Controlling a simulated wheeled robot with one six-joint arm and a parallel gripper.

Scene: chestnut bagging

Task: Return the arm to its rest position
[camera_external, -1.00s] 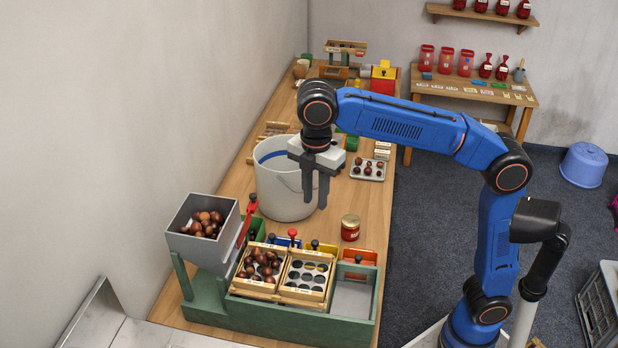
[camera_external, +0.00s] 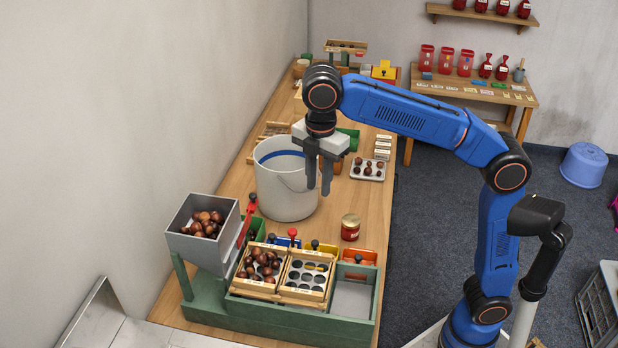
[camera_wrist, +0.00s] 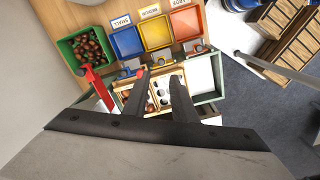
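My gripper (camera_external: 319,188) hangs in the air with its fingers pointing down, beside the right side of the large grey bucket (camera_external: 284,198) in the external view. Its two fingers are apart and nothing shows between them. In the wrist view my gripper (camera_wrist: 158,88) also has spread, empty fingers. Below it there lie the sorting trays, with the green bin of chestnuts (camera_wrist: 86,50) at the left. My blue arm reaches over the table from the right with its elbow raised.
A green sorting stand (camera_external: 270,318) with a grey hopper (camera_external: 190,243) of chestnuts is at the table's near end. A red-labelled jar (camera_external: 350,228) stands behind it. A small tray (camera_external: 368,177) of chestnuts sits to the right of my gripper. A side table (camera_external: 470,90) holds red bags.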

